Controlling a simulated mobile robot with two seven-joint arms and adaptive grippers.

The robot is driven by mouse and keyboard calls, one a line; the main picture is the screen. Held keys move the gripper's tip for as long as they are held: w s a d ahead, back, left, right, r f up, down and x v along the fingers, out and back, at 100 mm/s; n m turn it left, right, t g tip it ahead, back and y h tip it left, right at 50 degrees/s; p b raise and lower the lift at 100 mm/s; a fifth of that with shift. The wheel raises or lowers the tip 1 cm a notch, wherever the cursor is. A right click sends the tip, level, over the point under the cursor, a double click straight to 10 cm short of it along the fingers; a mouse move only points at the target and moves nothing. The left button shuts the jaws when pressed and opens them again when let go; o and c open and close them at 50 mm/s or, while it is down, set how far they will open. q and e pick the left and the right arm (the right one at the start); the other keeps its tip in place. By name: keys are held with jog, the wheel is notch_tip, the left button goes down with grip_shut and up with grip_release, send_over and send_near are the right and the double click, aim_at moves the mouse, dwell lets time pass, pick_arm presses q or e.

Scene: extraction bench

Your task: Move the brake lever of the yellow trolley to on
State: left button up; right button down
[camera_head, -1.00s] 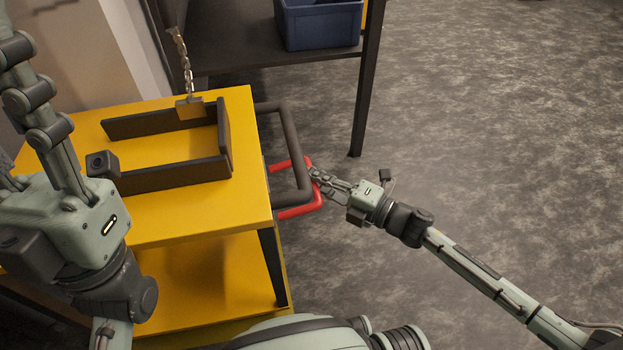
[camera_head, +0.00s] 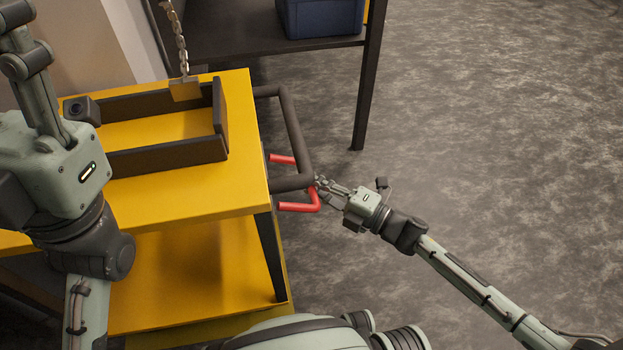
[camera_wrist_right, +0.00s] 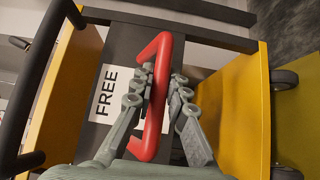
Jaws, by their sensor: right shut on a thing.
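The yellow trolley (camera_head: 200,196) stands at the left in the head view, with a dark push handle (camera_head: 295,130) on its right end. The red brake lever (camera_head: 300,207) is a U-shaped bar at that end, partly hidden by the handle. My right gripper (camera_head: 318,186) is on the lever's outer bar. In the right wrist view its fingers (camera_wrist_right: 158,95) are closed around the red lever (camera_wrist_right: 150,140), beside a white label reading FREE (camera_wrist_right: 106,92). My left gripper is over the trolley top at the left; its fingertips are out of view.
A dark three-sided frame (camera_head: 170,157) lies on the trolley top, with a hanging chain (camera_head: 181,45) and a brass-coloured block (camera_head: 185,89) above it. A dark table (camera_head: 240,47) with a blue bin (camera_head: 322,18) stands behind. The floor at the right is clear.

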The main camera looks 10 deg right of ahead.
jog(key=shift+f, duration=0.25)
jog(key=c, duration=1.5)
grip_release()
jog(key=shift+r, duration=0.1)
jog(key=v, duration=1.2)
jog(key=shift+a, duration=0.1)
